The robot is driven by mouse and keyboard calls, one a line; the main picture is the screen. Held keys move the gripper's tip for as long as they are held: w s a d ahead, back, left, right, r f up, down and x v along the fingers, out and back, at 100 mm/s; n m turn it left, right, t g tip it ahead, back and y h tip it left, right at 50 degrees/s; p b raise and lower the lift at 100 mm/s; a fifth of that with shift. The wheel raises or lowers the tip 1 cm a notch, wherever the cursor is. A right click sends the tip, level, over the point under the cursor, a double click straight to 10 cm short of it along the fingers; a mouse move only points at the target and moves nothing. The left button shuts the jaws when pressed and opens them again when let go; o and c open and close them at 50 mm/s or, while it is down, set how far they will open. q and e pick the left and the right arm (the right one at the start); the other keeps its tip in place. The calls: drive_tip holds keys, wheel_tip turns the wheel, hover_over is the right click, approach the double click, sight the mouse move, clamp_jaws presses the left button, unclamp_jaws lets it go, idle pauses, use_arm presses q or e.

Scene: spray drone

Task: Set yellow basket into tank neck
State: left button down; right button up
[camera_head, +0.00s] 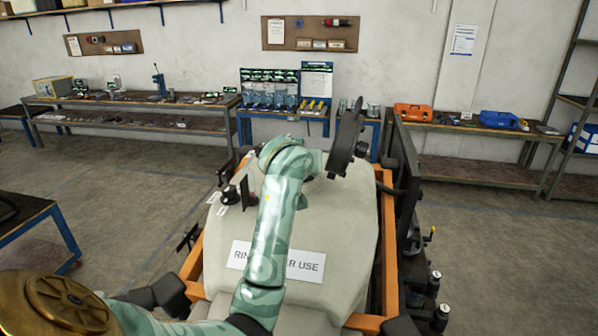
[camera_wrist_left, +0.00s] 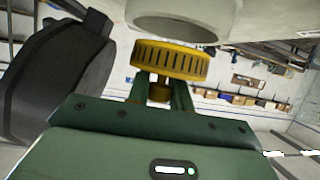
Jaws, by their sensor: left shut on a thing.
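The yellow basket (camera_wrist_left: 170,62) has a slotted rim and shows in the left wrist view. My left gripper (camera_wrist_left: 159,90) is shut on its narrow lower part. The pale round tank neck (camera_wrist_left: 185,22) is just beyond the basket at the top of that view. A gap shows between them, and the basket appears outside the neck. In the head view, my left arm reaches over the beige tank (camera_head: 340,235) and hides the basket and fingertips. The black lid (camera_head: 346,138) stands tipped up beside the neck; it also shows in the left wrist view (camera_wrist_left: 58,80). My right gripper is not in view.
An orange frame (camera_head: 385,235) surrounds the tank, with black drone parts and nozzles (camera_head: 435,300) at the right. A small black knob (camera_head: 229,194) stands left of my arm. Benches (camera_head: 130,118) line the back wall. Open floor (camera_head: 110,185) lies to the left.

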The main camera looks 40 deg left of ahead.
use_arm(q)
drive_tip(key=shift+w+a+f, duration=0.3)
drive_tip(key=shift+w+f, duration=0.1)
drive_tip(key=shift+f, duration=0.25)
drive_tip(key=f, duration=0.3)
drive_tip(key=shift+w+a+f, duration=0.2)
drive_tip(key=shift+a+f, duration=0.05)
drive_tip(key=shift+f, duration=0.1)
drive_tip(key=shift+d, duration=0.1)
drive_tip(key=c, duration=1.3)
unclamp_jaws()
drive_tip(key=shift+f, duration=0.1)
drive_tip(key=shift+o, duration=0.2)
drive_tip(key=shift+r, duration=0.25)
drive_tip(key=v, duration=1.2)
drive_tip(key=shift+f, duration=0.2)
